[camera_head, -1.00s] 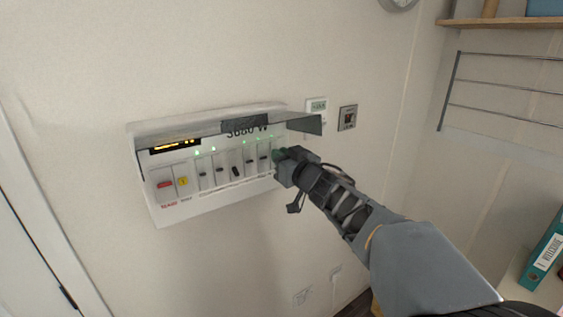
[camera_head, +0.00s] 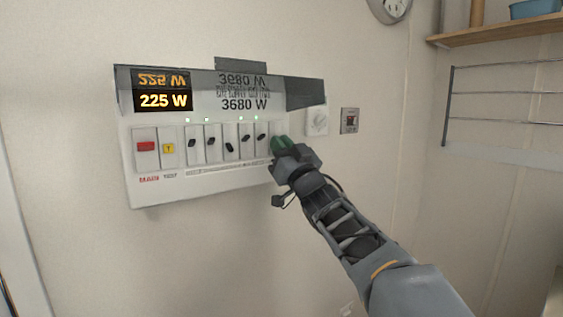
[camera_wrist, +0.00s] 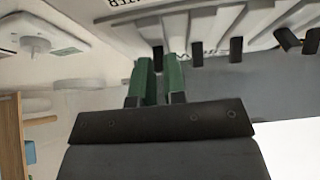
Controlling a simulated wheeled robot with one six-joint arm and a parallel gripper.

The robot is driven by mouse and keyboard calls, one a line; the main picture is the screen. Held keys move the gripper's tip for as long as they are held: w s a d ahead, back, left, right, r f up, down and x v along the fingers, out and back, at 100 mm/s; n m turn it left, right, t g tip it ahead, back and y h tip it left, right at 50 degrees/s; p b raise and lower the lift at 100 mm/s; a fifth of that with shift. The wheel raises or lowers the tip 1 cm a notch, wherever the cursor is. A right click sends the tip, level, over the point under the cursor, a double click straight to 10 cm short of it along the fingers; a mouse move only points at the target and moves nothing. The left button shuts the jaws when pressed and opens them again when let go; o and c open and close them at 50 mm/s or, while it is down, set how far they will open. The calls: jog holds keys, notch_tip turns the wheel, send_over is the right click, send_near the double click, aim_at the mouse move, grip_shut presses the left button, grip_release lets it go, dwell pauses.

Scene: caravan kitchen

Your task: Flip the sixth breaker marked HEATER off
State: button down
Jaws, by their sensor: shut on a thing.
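The breaker panel (camera_head: 225,190) is a white box on the wall with a row of breakers. My gripper (camera_head: 284,147) is at the row's right end and hides the sixth breaker in the head view. In the wrist view, the green fingers of my gripper (camera_wrist: 160,72) are close together around a small dark breaker lever (camera_wrist: 157,54). A partly cut-off label ending in "TER" (camera_wrist: 122,2) is above that lever. The lever's on or off position is hard to tell. The fifth breaker (camera_head: 262,137) is just left of my gripper.
The third breaker's lever (camera_head: 229,149) is tilted down, with no lit lamp above it. A red main switch (camera_head: 146,146) and a yellow test button (camera_head: 168,149) are at the left. A tinted cover (camera_head: 290,91) juts out above. A thermostat dial (camera_head: 317,121) is on the right.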

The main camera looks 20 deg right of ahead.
dwell(0.6)
jog(key=c, duration=1.2)
grip_release()
jog(key=b+v, duration=0.3)
jog(key=v, duration=1)
jog(key=shift+s+f, duration=0.2)
jog(key=shift+f, duration=0.2)
